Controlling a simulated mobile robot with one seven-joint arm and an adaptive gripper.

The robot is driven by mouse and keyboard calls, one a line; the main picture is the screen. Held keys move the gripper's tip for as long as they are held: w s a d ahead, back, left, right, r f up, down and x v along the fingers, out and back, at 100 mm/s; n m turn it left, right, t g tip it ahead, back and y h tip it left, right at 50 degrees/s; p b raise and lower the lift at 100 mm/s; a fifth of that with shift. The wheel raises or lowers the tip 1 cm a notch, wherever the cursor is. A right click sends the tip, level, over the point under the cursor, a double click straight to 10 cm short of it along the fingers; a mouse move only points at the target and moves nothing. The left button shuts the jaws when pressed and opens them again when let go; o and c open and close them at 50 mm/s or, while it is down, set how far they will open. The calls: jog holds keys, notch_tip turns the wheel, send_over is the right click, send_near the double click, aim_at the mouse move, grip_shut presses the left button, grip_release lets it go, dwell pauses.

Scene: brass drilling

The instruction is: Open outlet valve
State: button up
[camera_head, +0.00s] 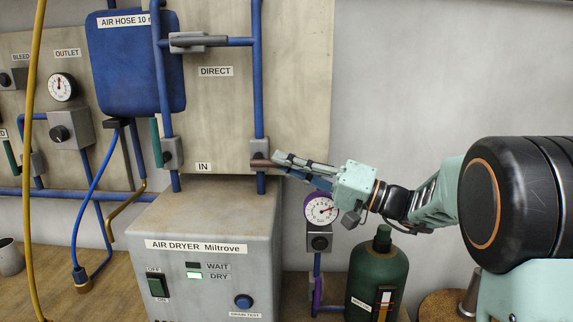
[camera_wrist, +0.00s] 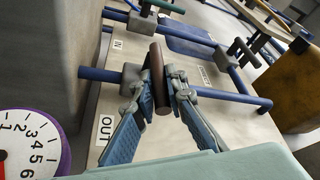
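The outlet valve has a brown lever handle (camera_head: 262,163) on a grey body (camera_head: 258,147) on the right blue pipe. The lever sticks out sideways, across the upright pipe. The "OUT" label (camera_wrist: 106,129) shows beside it in the wrist view. My gripper (camera_head: 277,163) reaches in from the right at the lever. In the wrist view the brown lever (camera_wrist: 157,70) lies between the two fingers of my gripper (camera_wrist: 162,88), with a pad against each side. The lever's lower end shows between the pads. In the head view the fingers hide part of the lever.
The grey air dryer (camera_head: 205,225) stands just below left, its "DRY" lamp lit green. A purple-rimmed gauge (camera_head: 320,208) and a green bottle (camera_head: 378,270) are below my wrist. A green lever (camera_head: 156,143) marks the "IN" valve; a grey lever (camera_head: 198,40) sits on the "DIRECT" pipe.

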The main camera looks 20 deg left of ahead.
grip_shut()
